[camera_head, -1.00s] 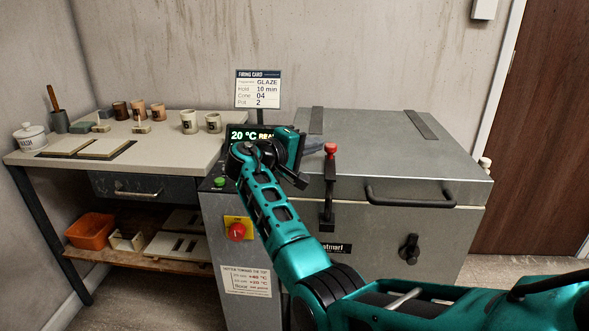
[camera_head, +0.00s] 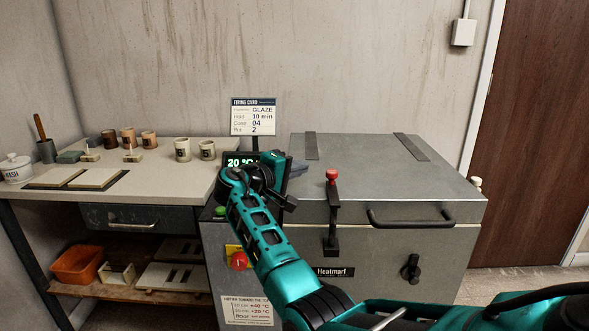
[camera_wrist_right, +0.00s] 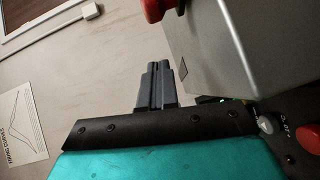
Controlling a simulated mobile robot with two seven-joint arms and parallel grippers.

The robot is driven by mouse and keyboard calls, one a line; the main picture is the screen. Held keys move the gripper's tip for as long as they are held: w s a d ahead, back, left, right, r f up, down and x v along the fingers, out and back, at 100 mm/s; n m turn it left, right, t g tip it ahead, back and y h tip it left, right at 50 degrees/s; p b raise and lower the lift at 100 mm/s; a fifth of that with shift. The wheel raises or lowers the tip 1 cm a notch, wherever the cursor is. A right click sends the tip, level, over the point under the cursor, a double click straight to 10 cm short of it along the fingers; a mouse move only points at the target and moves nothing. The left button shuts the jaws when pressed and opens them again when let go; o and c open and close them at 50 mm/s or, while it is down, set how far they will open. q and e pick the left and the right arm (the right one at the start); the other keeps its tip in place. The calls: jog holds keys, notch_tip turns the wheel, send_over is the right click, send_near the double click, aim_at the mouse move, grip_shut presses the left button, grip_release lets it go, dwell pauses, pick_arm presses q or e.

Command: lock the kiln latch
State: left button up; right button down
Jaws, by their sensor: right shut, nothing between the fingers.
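The kiln (camera_head: 385,185) is a grey metal box with its lid down. Its latch (camera_head: 333,225) is a black upright bar at the front left, crossing the seam between lid and body. A red knob (camera_head: 332,176) tops the latch. My right gripper (camera_head: 300,167) is shut and empty, left of the red knob and apart from it, partly hidden behind its own wrist. The right wrist view shows the shut fingers (camera_wrist_right: 157,84) and part of a red knob (camera_wrist_right: 155,8) at the top edge. My left gripper is not in view.
The lid has a black handle (camera_head: 411,220). The kiln's lit display (camera_head: 238,161) is partly hidden by my right arm. A worktable (camera_head: 190,155) with several cups stands at left. A firing card (camera_head: 253,117) stands behind the display.

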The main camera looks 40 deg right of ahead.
jog(key=w+v, duration=0.2)
jog(key=v, duration=0.8)
jog(key=shift+w+a, duration=0.15)
jog(key=shift+a, duration=0.05)
